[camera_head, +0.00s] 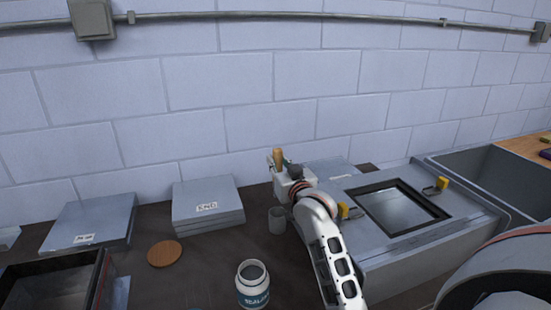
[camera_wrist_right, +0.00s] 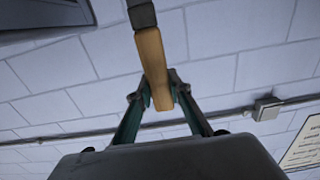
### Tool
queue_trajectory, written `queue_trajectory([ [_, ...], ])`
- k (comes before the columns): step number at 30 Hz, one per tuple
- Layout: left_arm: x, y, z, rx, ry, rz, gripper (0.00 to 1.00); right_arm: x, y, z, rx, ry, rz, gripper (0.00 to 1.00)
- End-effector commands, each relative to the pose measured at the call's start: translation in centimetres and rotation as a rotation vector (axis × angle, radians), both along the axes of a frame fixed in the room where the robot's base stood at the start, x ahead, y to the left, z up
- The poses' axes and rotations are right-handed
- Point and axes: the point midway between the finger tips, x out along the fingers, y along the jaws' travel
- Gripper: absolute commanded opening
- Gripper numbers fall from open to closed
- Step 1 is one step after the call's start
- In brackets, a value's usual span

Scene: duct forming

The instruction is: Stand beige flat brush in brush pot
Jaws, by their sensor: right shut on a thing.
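My right gripper (camera_head: 279,168) is shut on the beige flat brush (camera_head: 278,156) and holds it above the bench by the wall. In the right wrist view, the brush's tan handle (camera_wrist_right: 151,55) sits between the two fingers of the right gripper (camera_wrist_right: 160,88), with a dark grey part at the top edge. A small grey cup (camera_head: 277,221), which looks like the brush pot, stands upright on the dark bench just below and in front of the gripper. The brush is apart from it. The cup's inside is too small to make out. My left gripper is not in view.
A white labelled jar (camera_head: 252,287) stands open in front of the cup. A round brown disc (camera_head: 164,253) and stacked grey sheets (camera_head: 208,203) lie to the left. A grey unit with a dark-framed window (camera_head: 400,206) stands right of my arm. The block wall (camera_head: 230,100) is behind.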

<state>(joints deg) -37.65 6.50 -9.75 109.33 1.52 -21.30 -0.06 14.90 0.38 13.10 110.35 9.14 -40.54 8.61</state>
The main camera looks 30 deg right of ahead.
Motion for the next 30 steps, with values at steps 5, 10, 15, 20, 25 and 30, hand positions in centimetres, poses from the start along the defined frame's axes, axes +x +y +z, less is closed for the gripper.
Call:
queue_trajectory([
  [5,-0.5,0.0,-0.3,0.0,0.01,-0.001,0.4,0.0,0.0,-1.2,0.0,0.002,0.0,0.0],
  [10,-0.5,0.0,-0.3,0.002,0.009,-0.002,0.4,0.0,0.0,-2.5,0.0,0.002,0.001,0.0],
  [15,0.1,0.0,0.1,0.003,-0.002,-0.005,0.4,0.0,0.0,-3.6,0.0,0.001,0.0,0.0],
  [20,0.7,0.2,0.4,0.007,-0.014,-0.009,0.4,0.0,0.0,-4.8,0.0,0.001,0.0,0.0],
  [25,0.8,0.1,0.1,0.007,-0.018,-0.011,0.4,0.0,0.0,-6.1,0.0,-0.001,0.001,0.0],
  [30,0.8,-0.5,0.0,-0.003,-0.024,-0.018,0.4,0.0,0.0,-7.4,-0.001,0.0,0.0,0.0],
])
